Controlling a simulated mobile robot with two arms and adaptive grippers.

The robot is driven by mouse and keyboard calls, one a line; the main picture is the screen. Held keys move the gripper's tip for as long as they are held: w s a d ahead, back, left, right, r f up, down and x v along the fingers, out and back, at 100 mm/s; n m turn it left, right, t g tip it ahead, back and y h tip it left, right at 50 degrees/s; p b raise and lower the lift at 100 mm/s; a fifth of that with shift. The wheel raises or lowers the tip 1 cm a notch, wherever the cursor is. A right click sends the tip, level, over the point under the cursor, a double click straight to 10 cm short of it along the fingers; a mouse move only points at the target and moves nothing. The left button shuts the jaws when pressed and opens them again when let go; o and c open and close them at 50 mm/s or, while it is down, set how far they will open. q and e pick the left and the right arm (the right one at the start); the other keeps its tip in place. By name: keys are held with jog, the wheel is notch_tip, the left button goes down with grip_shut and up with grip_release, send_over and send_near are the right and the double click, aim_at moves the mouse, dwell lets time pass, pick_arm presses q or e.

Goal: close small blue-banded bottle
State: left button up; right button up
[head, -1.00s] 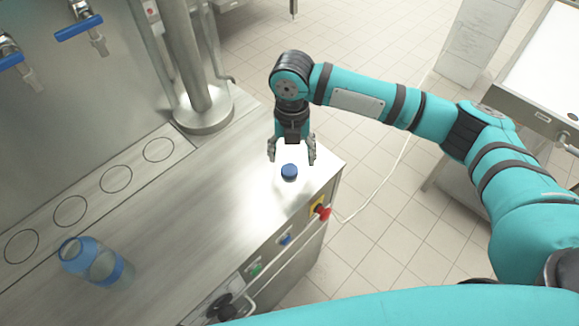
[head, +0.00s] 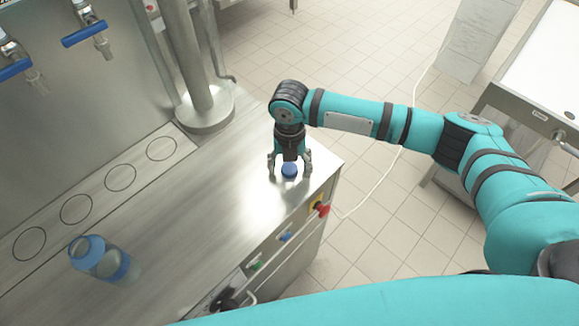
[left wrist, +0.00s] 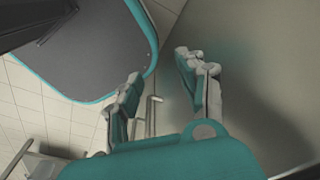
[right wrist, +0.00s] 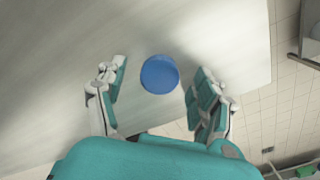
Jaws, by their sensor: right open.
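The small blue-banded bottle (head: 104,260) stands on the steel counter at the lower left of the head view; its open mouth faces up. A blue cap (head: 289,170) lies on the counter near its right end. It also shows in the right wrist view (right wrist: 159,74), between the fingertips. My right gripper (head: 289,165) is open, pointing down, with its fingers on both sides of the cap. No contact with the cap shows. My left gripper (left wrist: 160,85) shows only in the left wrist view, its fingers apart with nothing between them.
The steel counter (head: 185,215) is clear between bottle and cap. A row of ring marks (head: 76,209) runs along its back, under blue-handled taps (head: 84,33). A thick steel post (head: 205,112) stands behind the cap. Buttons and a red knob (head: 323,210) sit on the front.

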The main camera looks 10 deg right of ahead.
aim_at(289, 171)
jog(key=shift+c, duration=0.4)
jog(key=c, duration=0.7)
jog(key=shift+c, duration=0.2)
jog(key=shift+r+b, duration=0.35)
jog(key=shift+r, duration=0.1)
jog(key=shift+s+a+r+b, duration=0.1)
jog(key=shift+s+r+b, duration=0.15)
jog(key=shift+r+b, duration=0.25)
jog(key=shift+s+a+r+b, duration=0.1)
jog(key=shift+s+r+b, duration=0.15)
jog(key=shift+r, duration=0.45)
jog(key=s+a+r+b, duration=0.1)
jog(key=s+a, duration=0.1)
jog(key=s, duration=0.5)
jog(key=s+a+b, duration=0.2)
jog(key=s+a, duration=0.1)
jog(key=s, duration=0.4)
jog(key=shift+r, duration=0.4)
